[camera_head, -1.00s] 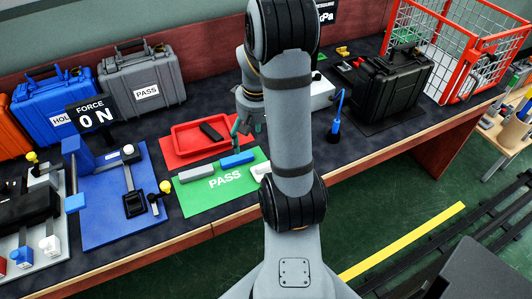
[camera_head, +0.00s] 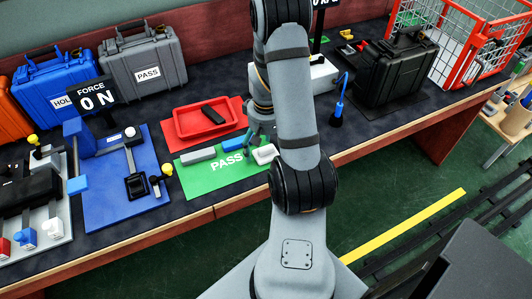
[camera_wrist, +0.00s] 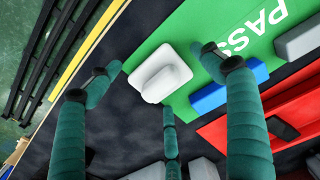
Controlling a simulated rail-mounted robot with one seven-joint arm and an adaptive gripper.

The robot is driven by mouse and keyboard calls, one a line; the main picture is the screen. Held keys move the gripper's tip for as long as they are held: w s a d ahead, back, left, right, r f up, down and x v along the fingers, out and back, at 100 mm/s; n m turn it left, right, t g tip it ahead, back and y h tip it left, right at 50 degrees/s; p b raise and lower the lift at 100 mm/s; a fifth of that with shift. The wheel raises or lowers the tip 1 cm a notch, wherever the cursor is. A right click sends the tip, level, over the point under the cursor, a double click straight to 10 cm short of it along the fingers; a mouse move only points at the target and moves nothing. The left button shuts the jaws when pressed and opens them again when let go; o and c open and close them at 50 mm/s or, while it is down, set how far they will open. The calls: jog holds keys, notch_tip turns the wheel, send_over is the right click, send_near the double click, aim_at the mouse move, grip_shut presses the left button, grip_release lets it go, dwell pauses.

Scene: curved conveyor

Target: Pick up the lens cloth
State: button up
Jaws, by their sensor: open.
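The lens cloth appears to be the small white folded piece (camera_head: 265,154) at the right end of the green PASS mat (camera_head: 206,177). In the wrist view this white piece (camera_wrist: 158,78) lies at the mat's corner with a raised fold on top. My gripper (camera_wrist: 156,76) has dark green fingers, spread apart and empty. They are around the white piece in the picture; I see no contact. In the head view my gripper (camera_head: 258,136) is just behind the white piece, partly hidden by my arm.
A blue block (camera_head: 237,142) and a grey block (camera_head: 198,155) lie on the mat beside it. A red tray (camera_head: 182,138) holding a black item (camera_head: 212,115) is behind. A blue fixture (camera_head: 118,190) stands left. A white box (camera_head: 318,76) stands behind my arm, and a black case (camera_head: 395,70) stands right.

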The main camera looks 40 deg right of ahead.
aim_at(266, 147)
jog(key=c, duration=0.4)
jog(key=c, duration=0.9)
jog(key=shift+r, duration=0.1)
jog(key=shift+r, duration=0.2)
notch_tip(266, 147, up, 4)
jog(key=shift+w+f, duration=0.1)
jog(key=s+d+r, duration=0.5)
jog(key=s+r, duration=0.1)
jog(key=s, duration=0.4)
jog(key=shift+s+d+r+p, duration=0.2)
jog(key=shift+s+r+p, duration=0.1)
jog(key=shift+p, duration=0.1)
jog(key=o, duration=0.5)
jog(key=shift+c, duration=1.1)
